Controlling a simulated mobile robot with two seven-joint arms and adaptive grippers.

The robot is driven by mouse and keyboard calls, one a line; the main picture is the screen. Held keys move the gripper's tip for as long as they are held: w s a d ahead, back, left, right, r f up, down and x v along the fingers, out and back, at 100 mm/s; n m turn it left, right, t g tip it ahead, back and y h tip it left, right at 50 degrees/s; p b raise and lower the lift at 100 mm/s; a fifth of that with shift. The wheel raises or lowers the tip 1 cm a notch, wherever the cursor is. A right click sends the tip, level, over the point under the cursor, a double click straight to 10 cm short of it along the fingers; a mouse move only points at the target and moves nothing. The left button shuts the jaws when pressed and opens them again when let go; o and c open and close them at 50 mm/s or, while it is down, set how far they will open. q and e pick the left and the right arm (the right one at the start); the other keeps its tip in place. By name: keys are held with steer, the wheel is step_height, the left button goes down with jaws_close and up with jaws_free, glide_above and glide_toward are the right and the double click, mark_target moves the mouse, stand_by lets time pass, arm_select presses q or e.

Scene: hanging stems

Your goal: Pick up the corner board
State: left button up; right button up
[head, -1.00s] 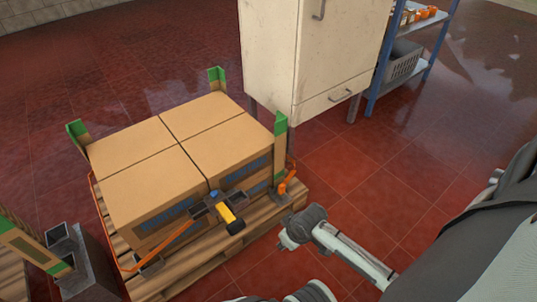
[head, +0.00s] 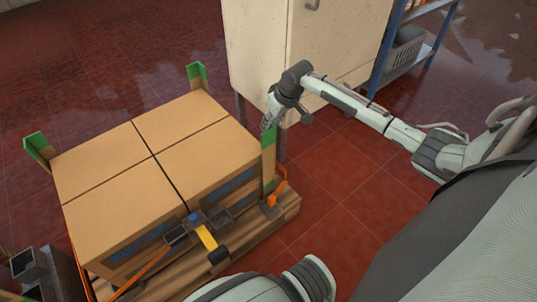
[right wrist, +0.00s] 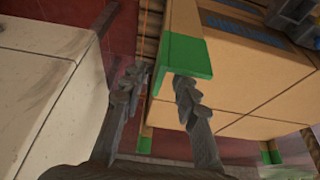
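A brown corner board with a green top (head: 268,160) stands upright at the near right corner of the carton stack (head: 150,165). My right gripper (head: 268,122) is at its top end. In the right wrist view the gripper (right wrist: 160,80) is open, with fingers apart around the edge of the board's green end (right wrist: 187,60). The right finger overlaps the green part; I cannot tell whether either finger touches it. Other green-topped corner boards stand at the back corner (head: 197,75) and left corner (head: 37,146).
The cartons stand on a wooden pallet (head: 285,208). An orange strap and a yellow-and-black tool (head: 207,238) are at its front. A pale cabinet (head: 265,50) stands close behind the right gripper, beside a blue shelf (head: 425,60). Red floor at right is clear.

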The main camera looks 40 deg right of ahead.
steer(key=shift+x, duration=1.15)
jaws_close()
steer(key=shift+r, duration=0.1)
